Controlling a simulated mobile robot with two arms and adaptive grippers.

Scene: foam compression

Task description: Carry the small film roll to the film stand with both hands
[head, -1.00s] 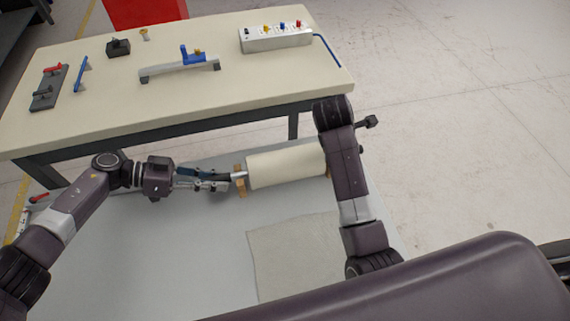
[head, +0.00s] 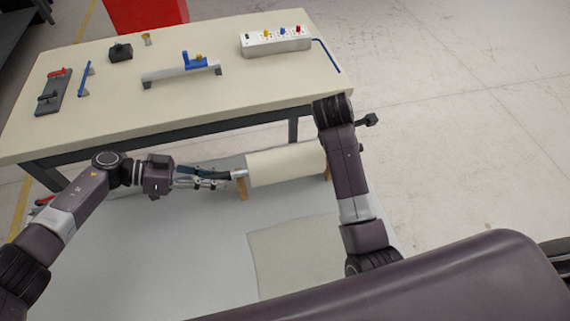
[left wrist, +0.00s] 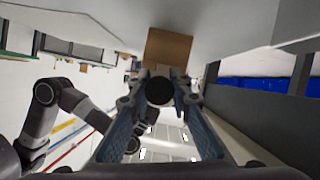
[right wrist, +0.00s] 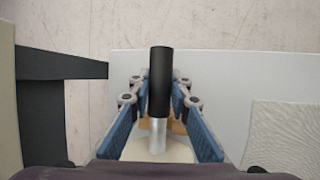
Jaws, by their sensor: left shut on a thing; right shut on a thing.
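The small film roll (head: 287,165) is a cream cylinder with a shaft at each end. It lies level in front of the work table, above two wooden supports (head: 242,191). My left gripper (head: 233,175) is shut on its left shaft end, whose dark round tip shows between the fingers in the left wrist view (left wrist: 160,91). My right gripper (right wrist: 160,85) is shut on the black end of the right shaft; my right arm hides it in the head view. I cannot tell which thing is the film stand.
The cream work table (head: 120,105) stands beyond the roll. It holds a grey bar with a blue block (head: 192,62), a power strip (head: 275,41), a dark fixture (head: 54,92) and a black block (head: 121,53). A pale textured sheet (head: 300,255) lies on the grey surface nearer me.

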